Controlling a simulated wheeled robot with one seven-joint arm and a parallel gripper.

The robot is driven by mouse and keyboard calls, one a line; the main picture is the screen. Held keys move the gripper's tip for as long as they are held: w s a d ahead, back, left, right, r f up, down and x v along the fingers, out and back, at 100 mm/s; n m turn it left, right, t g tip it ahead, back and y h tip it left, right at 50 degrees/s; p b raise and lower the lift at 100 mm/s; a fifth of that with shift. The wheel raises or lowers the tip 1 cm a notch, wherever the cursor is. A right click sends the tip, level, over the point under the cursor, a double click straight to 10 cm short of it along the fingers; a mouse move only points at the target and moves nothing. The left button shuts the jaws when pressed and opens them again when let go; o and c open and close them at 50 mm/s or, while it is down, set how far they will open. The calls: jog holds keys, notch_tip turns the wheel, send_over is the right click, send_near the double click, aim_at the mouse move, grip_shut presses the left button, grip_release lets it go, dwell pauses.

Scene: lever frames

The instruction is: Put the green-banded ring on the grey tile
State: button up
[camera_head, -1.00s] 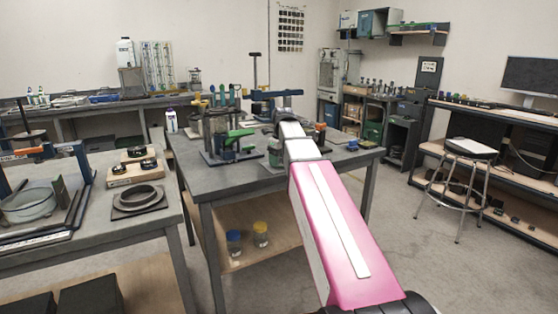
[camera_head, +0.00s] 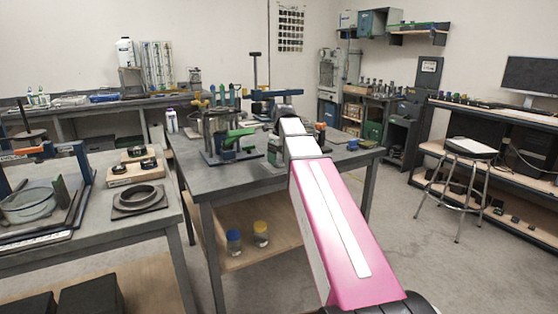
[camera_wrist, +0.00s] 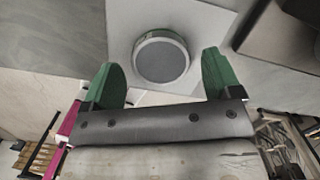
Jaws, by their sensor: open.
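A round piece with a pale rim, a dark grey face and a bit of green on its side, the green-banded ring (camera_wrist: 162,58), shows in the wrist view. It appears over a pale grey square, seemingly the grey tile (camera_wrist: 215,22); whether it rests flat on it I cannot tell for sure. My gripper (camera_wrist: 163,72) is open, with one green finger to the left of the ring and one to the right. Visible gaps separate both fingers from it. In the head view my arm hides the gripper, and I cannot make out the ring or tile there.
The middle workbench (camera_head: 185,163) carries a green-handled clamp (camera_head: 232,140) and other tools close to my arm. A left bench (camera_head: 95,215) holds a dark ring on a square plate (camera_head: 125,213). A stool (camera_head: 470,150) stands right, with clear floor before it.

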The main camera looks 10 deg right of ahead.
notch_tip(320, 180, up, 11)
jog(key=shift+s+d+f, duration=0.2)
jog(key=shift+s+d, duration=0.2)
jog(key=shift+s, duration=0.05)
